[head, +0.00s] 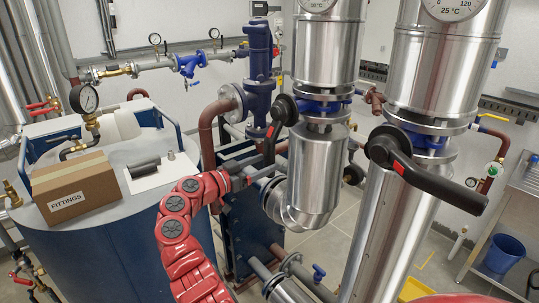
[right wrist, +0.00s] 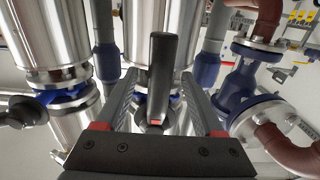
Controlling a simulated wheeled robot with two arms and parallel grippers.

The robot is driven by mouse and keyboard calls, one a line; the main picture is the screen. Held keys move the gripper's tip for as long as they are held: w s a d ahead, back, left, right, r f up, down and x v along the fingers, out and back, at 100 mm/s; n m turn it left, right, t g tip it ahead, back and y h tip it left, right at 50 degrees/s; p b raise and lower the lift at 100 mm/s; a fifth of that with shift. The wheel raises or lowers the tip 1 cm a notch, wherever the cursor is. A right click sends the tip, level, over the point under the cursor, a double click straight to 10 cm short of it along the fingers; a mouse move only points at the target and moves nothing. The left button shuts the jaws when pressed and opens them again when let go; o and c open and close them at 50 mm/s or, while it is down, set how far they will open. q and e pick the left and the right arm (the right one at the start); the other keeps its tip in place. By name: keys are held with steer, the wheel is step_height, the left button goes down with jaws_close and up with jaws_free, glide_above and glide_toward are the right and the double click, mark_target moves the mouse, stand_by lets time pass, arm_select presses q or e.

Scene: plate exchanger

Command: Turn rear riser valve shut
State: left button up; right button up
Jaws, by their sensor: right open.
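The rear riser (head: 323,50) is the insulated metal pipe left of the nearer one. Its valve has a blue body (head: 320,107) and a black lever (head: 270,143) with a red mark, hanging downward from its round hub. My right gripper (head: 266,172), on the red arm, is at the lever's lower end. In the right wrist view the lever (right wrist: 162,75) stands between my two open fingers (right wrist: 160,90), with gaps on both sides. The front riser's valve has a black lever (head: 438,186) pointing to the lower right. My left gripper is not in view.
The front riser (head: 375,240) stands close on the right. A blue plate exchanger (head: 250,225) is behind my red arm. On the left, a blue tank (head: 105,250) carries a cardboard FITTINGS box (head: 75,187).

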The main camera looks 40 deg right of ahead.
steer(key=shift+w+d, duration=0.15)
steer(key=shift+d, duration=1.15)
jaws_close()
steer(key=shift+p, duration=0.3)
